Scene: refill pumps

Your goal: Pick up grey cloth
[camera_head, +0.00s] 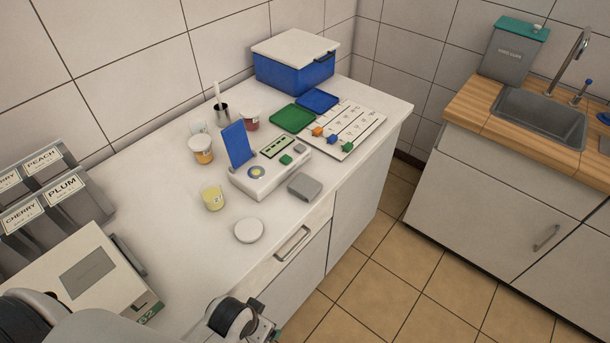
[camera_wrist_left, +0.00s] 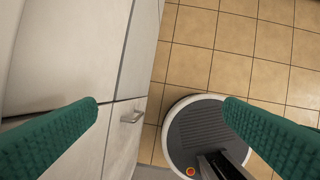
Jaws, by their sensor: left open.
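The grey cloth (camera_head: 305,186) is a small folded pad lying on the white counter near its front edge, just right of the white device. My left gripper (camera_wrist_left: 163,112) has green textured fingers spread wide apart with nothing between them. In the head view my left wrist is at the bottom middle, in front of the counter and well short of the cloth. The left wrist view shows cabinet fronts and floor tiles, not the cloth. My right gripper is in neither view.
A white device (camera_head: 262,178) with a blue panel stands beside the cloth. A round white lid (camera_head: 249,230) and a yellow cup (camera_head: 213,198) are nearer me. A white board (camera_head: 345,130) with coloured blocks lies behind. A drawer handle (camera_head: 293,243) projects from the counter front.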

